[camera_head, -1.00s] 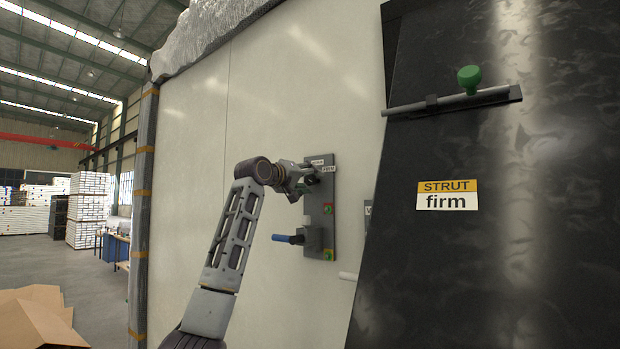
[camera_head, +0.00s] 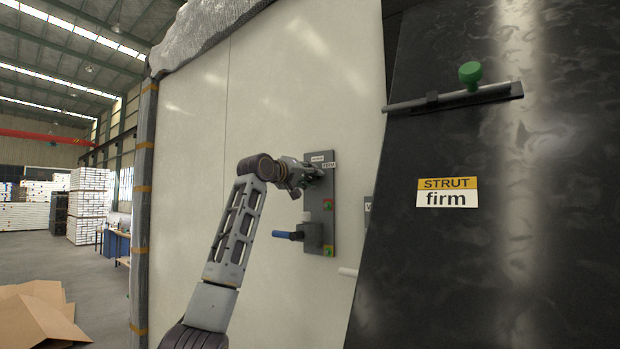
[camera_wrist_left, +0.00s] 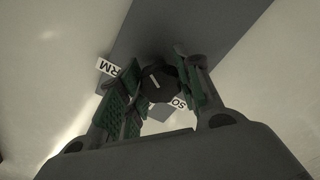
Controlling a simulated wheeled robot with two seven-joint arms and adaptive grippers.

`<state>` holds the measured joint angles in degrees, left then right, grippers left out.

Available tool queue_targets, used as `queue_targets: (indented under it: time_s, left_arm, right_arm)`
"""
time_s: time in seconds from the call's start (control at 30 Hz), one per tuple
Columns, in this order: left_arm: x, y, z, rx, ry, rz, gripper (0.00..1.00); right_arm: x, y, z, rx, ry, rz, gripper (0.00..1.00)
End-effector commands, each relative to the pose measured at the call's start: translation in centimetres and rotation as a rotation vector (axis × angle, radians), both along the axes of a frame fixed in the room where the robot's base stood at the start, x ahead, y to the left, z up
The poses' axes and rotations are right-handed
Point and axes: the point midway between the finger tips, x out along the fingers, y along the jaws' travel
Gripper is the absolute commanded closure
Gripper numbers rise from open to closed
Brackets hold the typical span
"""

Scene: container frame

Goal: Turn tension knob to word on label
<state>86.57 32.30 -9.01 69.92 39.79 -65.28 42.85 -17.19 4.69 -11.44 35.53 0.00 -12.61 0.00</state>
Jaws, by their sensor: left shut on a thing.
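The black tension knob (camera_wrist_left: 159,83), with a white pointer line, sits on the grey panel (camera_head: 320,196) on the white wall. My left gripper (camera_head: 312,172) reaches the top of this panel. In the left wrist view its green-padded fingers (camera_wrist_left: 154,88) are shut on the knob from both sides. A label reading "FIRM" (camera_head: 329,165) is beside the knob; it shows upside down and partly hidden in the wrist view (camera_wrist_left: 108,68). Another label (camera_wrist_left: 180,103) shows "SO", the rest hidden. The STRUT label (camera_head: 447,192) on the dark panel reads "firm". My right gripper is out of view.
A blue-handled lever (camera_head: 289,235) sticks out left from the panel's lower part, below my gripper. A bar with a green knob (camera_head: 470,74) is on the dark panel at right. Cardboard (camera_head: 40,318) lies on the floor at lower left.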

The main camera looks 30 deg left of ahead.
Motion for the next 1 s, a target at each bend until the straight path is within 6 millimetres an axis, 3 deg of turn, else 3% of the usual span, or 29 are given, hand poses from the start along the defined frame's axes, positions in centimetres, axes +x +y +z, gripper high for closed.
queue_targets:
  time_s: [0.47,1.0]
  left_arm:
    - [0.01,0.04,-0.07,0.132,-0.008,0.001,0.9]
    - [0.03,-0.01,-0.08,0.542,-0.041,-0.001,0.9]
  right_arm:
    - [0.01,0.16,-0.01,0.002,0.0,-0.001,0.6]
    - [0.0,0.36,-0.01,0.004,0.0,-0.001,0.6]
